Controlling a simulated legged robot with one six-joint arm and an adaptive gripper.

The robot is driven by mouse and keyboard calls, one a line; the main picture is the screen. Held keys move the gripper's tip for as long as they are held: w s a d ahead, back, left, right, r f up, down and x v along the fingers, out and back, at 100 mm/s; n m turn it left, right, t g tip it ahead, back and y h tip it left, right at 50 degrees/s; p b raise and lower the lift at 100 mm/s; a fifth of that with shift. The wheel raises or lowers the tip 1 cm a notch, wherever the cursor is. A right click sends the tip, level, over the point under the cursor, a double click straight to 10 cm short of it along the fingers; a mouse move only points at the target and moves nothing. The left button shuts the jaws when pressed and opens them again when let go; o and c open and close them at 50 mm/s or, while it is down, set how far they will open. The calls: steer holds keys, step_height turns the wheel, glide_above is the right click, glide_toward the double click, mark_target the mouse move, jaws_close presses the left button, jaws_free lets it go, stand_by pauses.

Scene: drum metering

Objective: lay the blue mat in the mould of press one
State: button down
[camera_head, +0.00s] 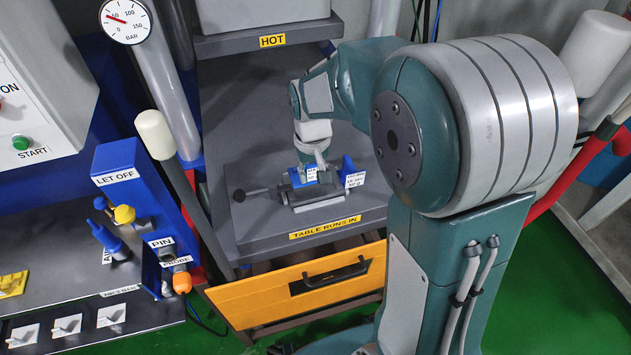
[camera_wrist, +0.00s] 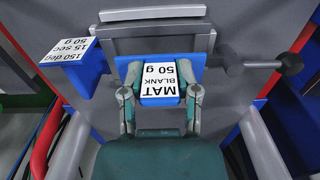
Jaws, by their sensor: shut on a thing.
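My gripper (camera_head: 313,160) is shut on the blue mat (camera_head: 307,175), low over the table of the press. In the wrist view the blue mat (camera_wrist: 160,82) sits between the two fingertips of my gripper (camera_wrist: 160,95), its white label reading "MAT 50 g BLANK" facing the camera. The grey mould (camera_head: 318,203) is at the mat, with a knobbed handle on its left in the head view. In the wrist view the mould (camera_wrist: 160,40) shows behind and beside the mat. I cannot tell whether the mat touches the mould's floor.
A blue block with a card (camera_wrist: 78,60) reading "150 deg 15 sec 50 g" stands beside the mould. A grey part labelled "HOT" (camera_head: 272,41) overhangs the table's back. A yellow drawer front (camera_head: 300,290) lies below the table, and a blue "LET OFF" panel (camera_head: 140,185) at left.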

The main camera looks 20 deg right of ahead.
mark_target(315, 181)
steer(key=shift+w+d+f, duration=0.1)
steer(key=shift+d+f, duration=0.1)
steer(key=shift+f, duration=0.85)
steer(key=shift+w+d+f, duration=0.1)
steer(key=shift+d+f, duration=0.05)
steer(key=shift+f, duration=0.85)
steer(key=shift+f, duration=0.1)
steer(key=shift+c, duration=1.7)
jaws_free()
